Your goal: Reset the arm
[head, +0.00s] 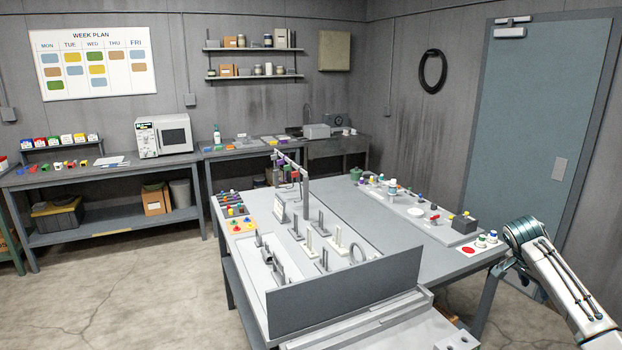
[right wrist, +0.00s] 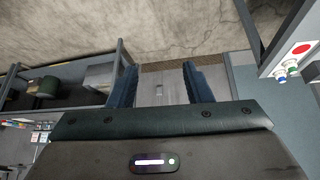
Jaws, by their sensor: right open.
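My right arm (head: 565,285) comes in from the lower right in the head view, beside the right end of the work table. My right gripper (right wrist: 161,80) shows in the right wrist view with its two dark blue fingers apart. Nothing is between the fingers, and beyond them are the floor and a grey surface. In the head view its fingers are hard to make out. My left arm and gripper are not in view.
The work table (head: 440,262) holds a walled grey tray (head: 345,297) with several upright fixtures. A blue door (head: 540,120) stands behind. Floor is open at left.

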